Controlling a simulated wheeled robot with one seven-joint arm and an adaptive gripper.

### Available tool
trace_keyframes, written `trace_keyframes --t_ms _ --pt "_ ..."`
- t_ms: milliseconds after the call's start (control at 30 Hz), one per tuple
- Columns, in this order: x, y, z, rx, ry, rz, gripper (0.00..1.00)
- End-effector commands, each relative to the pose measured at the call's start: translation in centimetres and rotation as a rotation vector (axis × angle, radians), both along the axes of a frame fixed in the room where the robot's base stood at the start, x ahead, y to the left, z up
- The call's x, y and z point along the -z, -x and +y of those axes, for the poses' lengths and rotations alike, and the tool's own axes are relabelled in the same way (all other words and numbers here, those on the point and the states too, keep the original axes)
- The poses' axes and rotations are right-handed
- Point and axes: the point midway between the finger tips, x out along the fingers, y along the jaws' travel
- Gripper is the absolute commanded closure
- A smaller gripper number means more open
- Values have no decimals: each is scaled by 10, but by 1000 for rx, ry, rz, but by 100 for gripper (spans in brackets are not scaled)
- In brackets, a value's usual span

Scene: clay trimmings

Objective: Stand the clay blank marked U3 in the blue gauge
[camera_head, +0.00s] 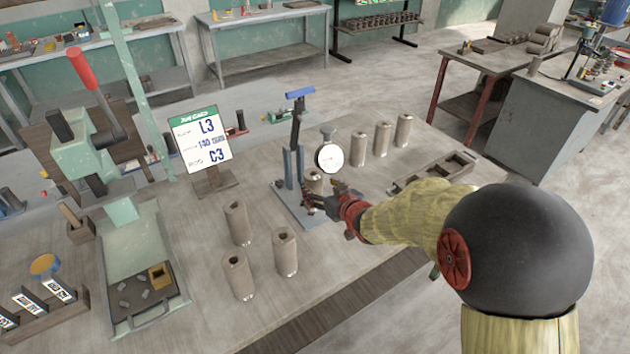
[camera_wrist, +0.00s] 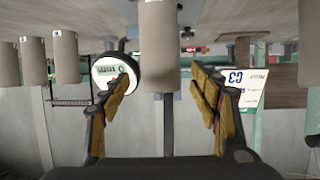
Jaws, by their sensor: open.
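The blue gauge (camera_head: 289,165) stands on a blue-grey base plate near the table's middle, with a white dial (camera_head: 329,158) at its right. A clay blank (camera_head: 314,181) stands upright at the gauge, partly hidden by my gripper. My gripper (camera_head: 333,201) is open beside it. In the wrist view, which looks upside down, a clay blank (camera_wrist: 159,45) lies between the open fingers of my gripper (camera_wrist: 163,75), with gaps on both sides. The dial (camera_wrist: 108,73) shows there to the left. I cannot read a U3 mark on any blank.
Three blanks (camera_head: 284,251) stand at the front left of the gauge and three (camera_head: 382,139) behind it at the right. A job card (camera_head: 200,140) reads L3 and C3. A dark compartmented tray (camera_head: 434,171) lies at the right. A green press (camera_head: 90,160) stands at the left.

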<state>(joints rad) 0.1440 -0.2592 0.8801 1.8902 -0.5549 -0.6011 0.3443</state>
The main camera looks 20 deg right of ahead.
Motion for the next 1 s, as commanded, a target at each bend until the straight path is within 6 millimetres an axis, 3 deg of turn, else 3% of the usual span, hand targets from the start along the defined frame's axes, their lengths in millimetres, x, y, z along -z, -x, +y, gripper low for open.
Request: trace_keyframes --t_ms 200,467,667,867,1000 --pt "-19 38 -7 1 0 -1 38" --pt "-28 57 -12 7 7 3 38" --pt "-67 76 -31 105 86 76 38" --pt "-115 145 -46 236 140 254 38" --pt "-135 215 -37 268 128 402 38"
